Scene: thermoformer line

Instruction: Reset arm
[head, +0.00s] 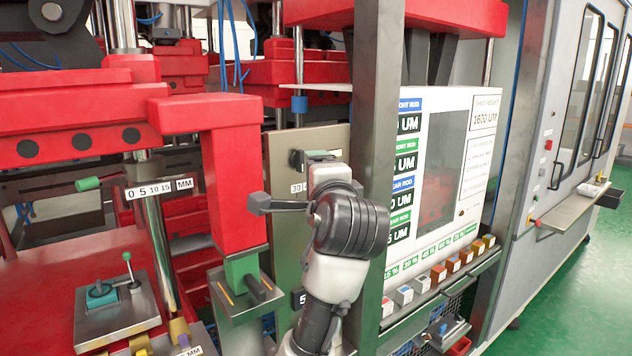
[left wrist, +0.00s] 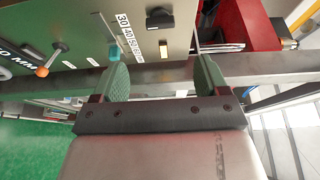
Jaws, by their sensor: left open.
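My left arm rises from the bottom middle of the head view, its dark wrist joint in front of the red press and a beige panel (head: 285,160). Beyond the fingers is the beige panel (left wrist: 185,40) with a printed scale, a black knob (left wrist: 160,18) and a blue knob (left wrist: 94,55) close to the left finger. My right gripper is in neither view.
A red press frame (head: 232,185) stands left of my arm. A grey post (head: 376,110) is just right of it, before a white display board (head: 445,150) and a row of coloured buttons (head: 438,273). An orange-knobbed lever (left wrist: 43,71) shows at left in the wrist view. Green floor (head: 570,275) is clear at right.

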